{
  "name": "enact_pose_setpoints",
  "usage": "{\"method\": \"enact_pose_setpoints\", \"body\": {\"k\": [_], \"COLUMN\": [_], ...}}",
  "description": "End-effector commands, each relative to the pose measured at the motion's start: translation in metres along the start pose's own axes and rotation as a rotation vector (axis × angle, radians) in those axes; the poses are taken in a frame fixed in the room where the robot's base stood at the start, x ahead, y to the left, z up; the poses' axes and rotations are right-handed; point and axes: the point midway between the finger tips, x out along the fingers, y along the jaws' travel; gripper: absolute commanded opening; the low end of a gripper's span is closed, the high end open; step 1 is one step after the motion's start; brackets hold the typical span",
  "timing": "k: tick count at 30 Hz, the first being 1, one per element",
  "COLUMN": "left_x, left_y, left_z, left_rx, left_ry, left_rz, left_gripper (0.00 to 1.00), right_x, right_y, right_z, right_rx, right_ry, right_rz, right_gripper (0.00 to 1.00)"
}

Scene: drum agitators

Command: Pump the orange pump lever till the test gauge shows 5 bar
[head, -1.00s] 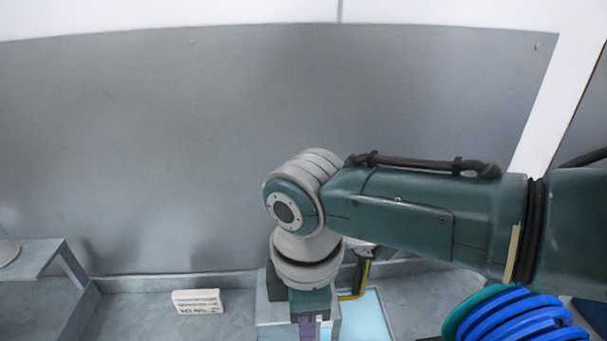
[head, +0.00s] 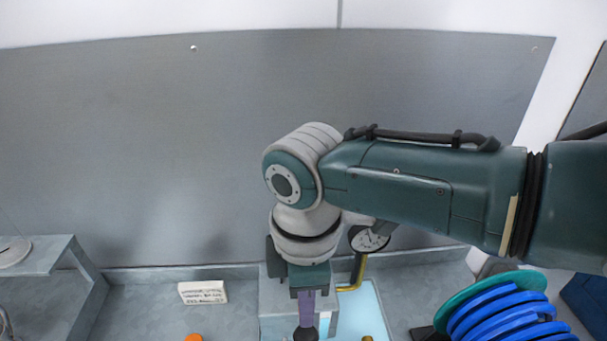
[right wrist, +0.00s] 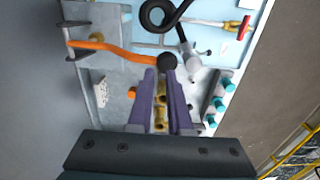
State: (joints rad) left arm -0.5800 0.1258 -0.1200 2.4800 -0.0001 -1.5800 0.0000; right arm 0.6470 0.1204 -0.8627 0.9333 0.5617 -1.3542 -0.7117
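The orange pump lever (right wrist: 110,49) runs across the upper left of the right wrist view and ends at a dark round knob (right wrist: 167,62). My right gripper (right wrist: 162,76) points at this knob with its two purple fingers parted. The knob shows at the fingertips; no firm hold on it is visible. In the head view my right gripper (head: 306,318) points down, with a dark knob just below it at the bottom edge. A round white-faced gauge (head: 368,238) is partly behind my right arm; its reading is too small to tell. My left gripper is not in view.
A white lettered sign (head: 203,292) stands on the grey bench left of my gripper. Teal-capped fittings (right wrist: 221,95) and a red-handled valve (right wrist: 244,27) are close by in the wrist view.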

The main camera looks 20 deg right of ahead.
Motion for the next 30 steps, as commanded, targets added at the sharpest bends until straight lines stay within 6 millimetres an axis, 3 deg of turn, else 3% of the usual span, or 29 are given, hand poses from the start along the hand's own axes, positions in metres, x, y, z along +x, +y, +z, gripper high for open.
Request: {"method": "enact_pose_setpoints", "body": {"k": [4, 8, 30], "left_x": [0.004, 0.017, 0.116], "left_y": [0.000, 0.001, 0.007], "left_z": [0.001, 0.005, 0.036], "left_rx": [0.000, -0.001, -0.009], "left_ry": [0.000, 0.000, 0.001], "left_rz": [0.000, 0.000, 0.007], "left_gripper": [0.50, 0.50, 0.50], "right_x": [0.004, 0.020, 0.142], "right_y": [0.000, -0.001, -0.008], "right_z": [0.000, 0.000, 0.002], "right_rx": [0.000, 0.000, 0.001], "right_ry": [0.000, 0.000, -0.004], "right_rz": [0.000, -0.001, 0.004], "right_gripper": [0.17, 0.17, 0.17]}}
